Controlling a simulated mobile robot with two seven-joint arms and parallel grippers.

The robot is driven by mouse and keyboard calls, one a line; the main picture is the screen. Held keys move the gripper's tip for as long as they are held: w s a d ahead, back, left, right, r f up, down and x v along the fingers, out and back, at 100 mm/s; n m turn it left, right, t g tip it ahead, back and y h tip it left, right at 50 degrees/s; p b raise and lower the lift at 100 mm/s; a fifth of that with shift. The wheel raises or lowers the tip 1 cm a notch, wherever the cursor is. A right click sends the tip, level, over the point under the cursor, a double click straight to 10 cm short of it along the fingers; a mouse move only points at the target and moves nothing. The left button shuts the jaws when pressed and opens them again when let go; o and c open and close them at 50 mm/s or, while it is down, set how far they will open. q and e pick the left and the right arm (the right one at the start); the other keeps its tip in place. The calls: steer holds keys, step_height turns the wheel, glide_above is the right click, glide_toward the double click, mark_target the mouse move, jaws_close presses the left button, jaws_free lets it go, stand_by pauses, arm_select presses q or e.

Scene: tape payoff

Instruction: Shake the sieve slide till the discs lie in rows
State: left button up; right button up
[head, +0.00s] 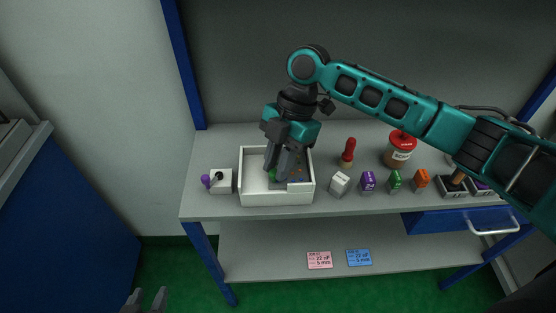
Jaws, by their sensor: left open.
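A white open tray (277,199) stands on the grey bench at the left of centre. In its right part lies a dark panel with small coloured spots (297,174); I cannot tell if it is the sieve slide or if the spots are discs. My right gripper (280,172) points down into the tray, with a bit of green by its fingertips. The fingers hide part of the inside, and I cannot tell whether they hold anything. My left gripper (148,298) is open and empty at the bottom left, low in front of the bench and far from the tray.
A white block with a purple knob (219,181) sits left of the tray. To the right stand a red-handled tool (347,152), a red-lidded jar (400,149), several small coloured blocks (368,181) and dark bins (453,187). Pink (319,260) and blue (359,257) cards lie below.

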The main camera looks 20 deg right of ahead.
jaws_close()
steer(key=shift+a, duration=0.1)
steer(key=shift+w+a+r+p, duration=0.1)
steer(key=shift+a+r+p, duration=0.05)
steer(key=shift+a+p, duration=0.15)
steer(key=shift+w+a+p, duration=0.25)
steer(key=shift+a+p, duration=0.25)
steer(key=shift+a, duration=0.45)
steer(key=o, duration=0.5)
jaws_free()
